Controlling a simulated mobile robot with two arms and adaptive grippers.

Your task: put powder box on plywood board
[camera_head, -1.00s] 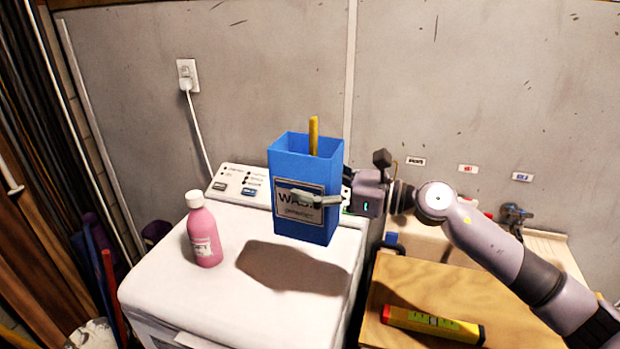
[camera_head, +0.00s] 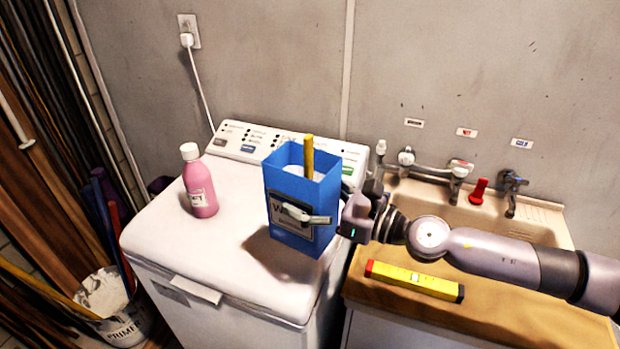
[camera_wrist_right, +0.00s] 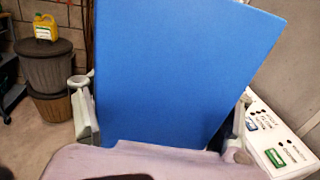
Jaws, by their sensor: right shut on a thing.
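The powder box (camera_head: 290,187) is blue, open at the top, with a label on its front and a yellow handle (camera_head: 308,157) sticking out. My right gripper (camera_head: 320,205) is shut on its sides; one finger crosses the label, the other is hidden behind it. The box is nearly upright over the right part of the washing machine lid. In the right wrist view the box (camera_wrist_right: 180,70) fills the space between both fingers. The plywood board (camera_head: 490,311) lies at the front of the sink, right of the washer. My left gripper is not in view.
A red-and-yellow spirit level (camera_head: 414,281) lies on the board's back left part. Behind is a sink (camera_head: 440,203) with taps. A pink bottle (camera_head: 200,187) stands on the washing machine (camera_head: 190,245). A white bucket (camera_head: 120,325) is on the floor at left.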

